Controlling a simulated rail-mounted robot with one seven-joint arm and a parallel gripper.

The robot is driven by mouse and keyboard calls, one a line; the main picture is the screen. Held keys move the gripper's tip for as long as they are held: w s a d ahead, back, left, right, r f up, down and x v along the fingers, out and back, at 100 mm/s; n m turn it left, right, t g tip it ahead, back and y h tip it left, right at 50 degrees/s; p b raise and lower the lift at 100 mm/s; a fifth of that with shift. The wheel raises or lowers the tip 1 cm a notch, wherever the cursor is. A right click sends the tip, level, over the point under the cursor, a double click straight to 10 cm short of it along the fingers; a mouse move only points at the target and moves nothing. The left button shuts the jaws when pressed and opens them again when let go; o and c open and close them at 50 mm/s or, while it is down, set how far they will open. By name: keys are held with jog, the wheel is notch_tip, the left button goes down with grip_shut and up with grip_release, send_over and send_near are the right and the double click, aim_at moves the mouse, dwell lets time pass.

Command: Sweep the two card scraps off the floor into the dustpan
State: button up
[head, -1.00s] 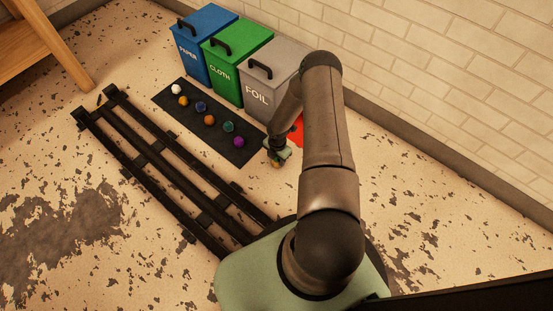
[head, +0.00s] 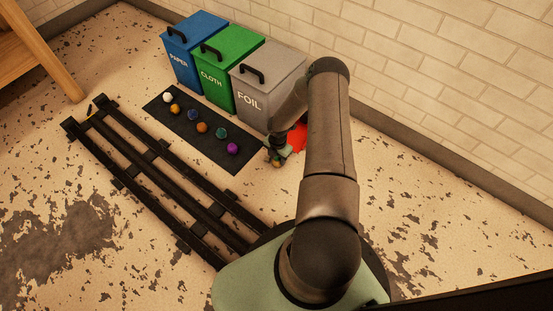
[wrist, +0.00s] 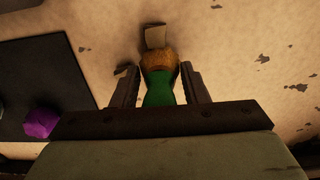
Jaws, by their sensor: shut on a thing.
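My gripper (wrist: 160,82) is shut on a brush with a green handle (wrist: 158,92) and brown bristles (wrist: 160,62). A small tan card scrap (wrist: 155,37) lies on the floor right at the bristle end in the wrist view; I cannot tell whether they touch. I cannot make out the second scrap for certain. In the head view, my gripper (head: 280,152) is low over the floor, right of the dark mat. A red thing (head: 299,137), probably the dustpan, shows behind my arm, which hides part of it. It is not visible in the wrist view.
The dark mat (head: 172,120) holds several coloured balls, with the purple ball (head: 232,148) nearest my gripper. Blue paper (head: 185,62), green cloth (head: 218,72) and grey foil (head: 252,98) bins stand behind it. Black rails (head: 150,180) cross the floor. Floor to the right is clear but stained.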

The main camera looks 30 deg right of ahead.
jog(key=shift+d, duration=0.1)
jog(key=shift+w+d+b, duration=0.2)
jog(key=shift+d+b, duration=0.1)
jog(key=shift+d, duration=0.15)
jog(key=shift+w+d+b, duration=0.2)
jog(key=shift+d+b, duration=0.1)
jog(key=shift+d, duration=0.15)
jog(key=shift+w+d, duration=0.25)
jog(key=shift+d, duration=0.3)
jog(key=shift+w+d, duration=0.25)
jog(key=shift+d, duration=0.25)
jog(key=shift+d, duration=0.15)
jog(key=shift+w+d, duration=0.15)
jog(key=shift+d, duration=0.15)
jog(key=shift+w+d+r, duration=0.15)
jog(key=shift+w+d, duration=0.2)
jog(key=shift+d, duration=0.5)
jog(key=shift+w+d+r, duration=0.15)
jog(key=shift+w+d, duration=0.2)
jog(key=shift+d, duration=0.45)
jog(key=shift+w+d+r, duration=0.15)
jog(key=shift+w+d, duration=0.2)
jog(key=shift+d, duration=0.5)
jog(key=shift+c, duration=0.5)
jog(key=shift+r, duration=0.15)
notch_tip(320, 180, up, 7)
jog(key=p, duration=0.3)
jog(key=shift+p, duration=0.3)
